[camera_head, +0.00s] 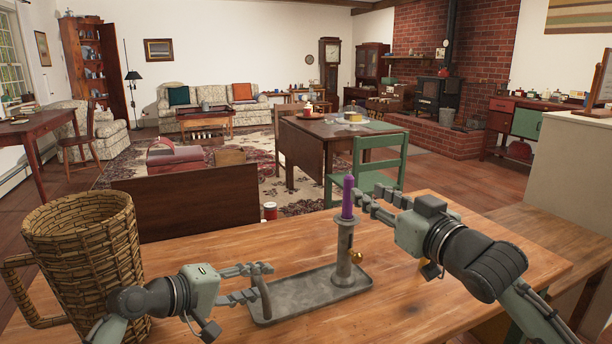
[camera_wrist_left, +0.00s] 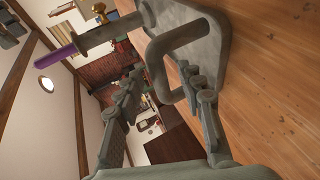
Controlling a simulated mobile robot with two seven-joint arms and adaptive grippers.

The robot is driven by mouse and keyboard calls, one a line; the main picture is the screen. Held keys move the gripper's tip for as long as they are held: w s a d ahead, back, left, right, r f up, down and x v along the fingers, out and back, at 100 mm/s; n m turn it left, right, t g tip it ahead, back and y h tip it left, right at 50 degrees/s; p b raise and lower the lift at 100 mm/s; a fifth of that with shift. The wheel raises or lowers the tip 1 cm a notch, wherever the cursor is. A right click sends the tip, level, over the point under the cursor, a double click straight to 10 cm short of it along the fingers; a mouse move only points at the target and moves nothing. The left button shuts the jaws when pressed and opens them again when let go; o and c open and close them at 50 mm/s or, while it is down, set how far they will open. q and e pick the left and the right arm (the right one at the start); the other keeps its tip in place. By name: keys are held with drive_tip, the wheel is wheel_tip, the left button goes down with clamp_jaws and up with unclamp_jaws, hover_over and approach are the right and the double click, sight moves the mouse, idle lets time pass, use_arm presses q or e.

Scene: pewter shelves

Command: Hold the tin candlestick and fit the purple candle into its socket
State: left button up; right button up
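The grey tin candlestick (camera_head: 344,250) stands upright on the wooden table, with a rectangular tray base and a loop handle at its left end. The purple candle (camera_head: 348,197) stands upright at the top of its column, its lower end in the socket; how deep it sits is hidden. It also shows in the left wrist view (camera_wrist_left: 57,57). My left gripper (camera_head: 268,281) is open at the loop handle (camera_wrist_left: 150,62), its fingers on either side; contact is unclear. My right gripper (camera_head: 366,198) appears open just right of the candle, apart from it and empty.
A large wicker mug (camera_head: 88,255) stands at the table's left, close to my left arm. A small brass piece (camera_head: 430,270) lies below my right gripper. A red-and-white can (camera_head: 270,211) shows beyond the table's far edge. The tabletop front and right of the candlestick is clear.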

use_arm(q)
drive_tip(key=v, duration=1.1)
